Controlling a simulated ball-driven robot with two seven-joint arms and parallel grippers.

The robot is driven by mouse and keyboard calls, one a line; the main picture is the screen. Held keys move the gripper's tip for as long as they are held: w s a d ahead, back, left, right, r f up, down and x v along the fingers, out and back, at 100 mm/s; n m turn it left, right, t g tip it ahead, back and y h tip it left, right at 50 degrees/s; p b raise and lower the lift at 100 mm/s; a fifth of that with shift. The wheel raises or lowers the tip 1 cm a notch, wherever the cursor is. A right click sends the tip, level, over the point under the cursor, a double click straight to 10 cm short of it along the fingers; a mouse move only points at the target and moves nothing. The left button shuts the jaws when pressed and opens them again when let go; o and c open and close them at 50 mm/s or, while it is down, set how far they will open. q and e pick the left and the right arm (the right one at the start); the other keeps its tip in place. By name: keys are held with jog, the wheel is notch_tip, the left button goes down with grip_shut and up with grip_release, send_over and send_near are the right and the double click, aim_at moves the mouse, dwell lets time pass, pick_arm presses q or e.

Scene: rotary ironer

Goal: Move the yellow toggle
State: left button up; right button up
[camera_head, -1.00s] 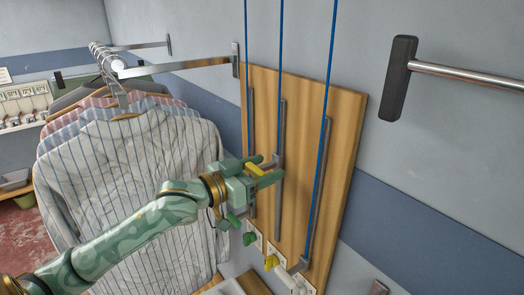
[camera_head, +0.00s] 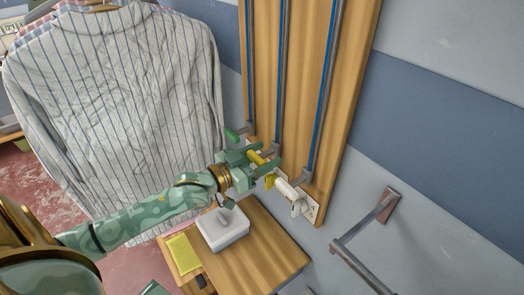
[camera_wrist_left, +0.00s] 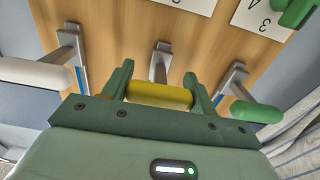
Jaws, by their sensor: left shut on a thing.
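The yellow toggle (camera_head: 256,157) is a short yellow bar on a grey bracket at the wooden wall board (camera_head: 350,60). My left gripper (camera_head: 262,156) is shut on it, with one finger on each side. In the left wrist view the yellow toggle (camera_wrist_left: 160,95) lies crosswise between the two green fingers, with its grey bracket (camera_wrist_left: 160,60) behind it. The green toggle (camera_wrist_left: 255,112) and the white toggle (camera_wrist_left: 35,75) stand on either side, apart from the fingers.
Blue cords run down grey strips (camera_head: 322,110) on the board. A white box (camera_head: 222,230) stands on a wooden table (camera_head: 265,262). Striped shirts (camera_head: 110,90) hang at left.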

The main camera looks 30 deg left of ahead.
pick_arm(q)
jog(key=shift+f, duration=0.35)
jog(key=o, duration=1.2)
jog(key=shift+o, duration=0.9)
jog(key=shift+r, duration=0.1)
jog(key=v, duration=1.6)
jog(key=shift+p, duration=0.35)
jog(key=shift+s, duration=0.1)
